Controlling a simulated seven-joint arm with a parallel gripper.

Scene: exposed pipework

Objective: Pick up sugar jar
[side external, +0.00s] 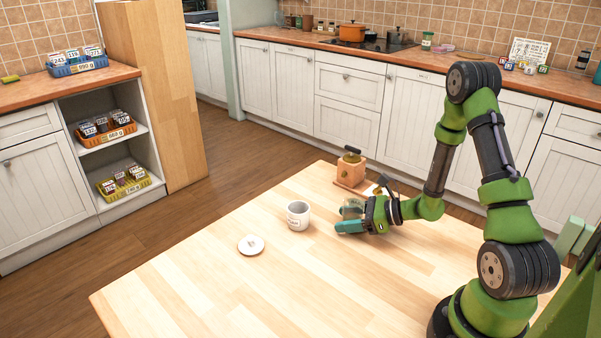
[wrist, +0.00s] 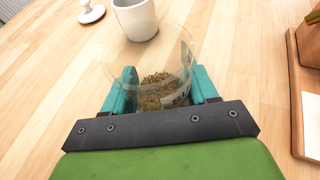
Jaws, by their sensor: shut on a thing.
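My gripper (side external: 352,218) is shut on a clear jar (side external: 352,207) near the middle of the table. In the wrist view, my gripper's teal fingers (wrist: 162,90) stand on either side of the clear jar (wrist: 156,72). The jar is open at the top, holds brown granules and has a partly hidden label with dark letters. I cannot tell whether it touches the table. A white jar (side external: 298,215) with a label stands open to the left, and it also shows in the wrist view (wrist: 136,20). Its label is too small to read. A round white lid (side external: 251,245) lies beyond it.
A wooden grinder (side external: 351,170) stands behind my gripper at the table's back edge. The wooden table (side external: 190,290) is clear at the front and left. Counters with an orange pot (side external: 351,31) and other kitchenware line the back wall. A shelf with baskets (side external: 123,180) stands at left.

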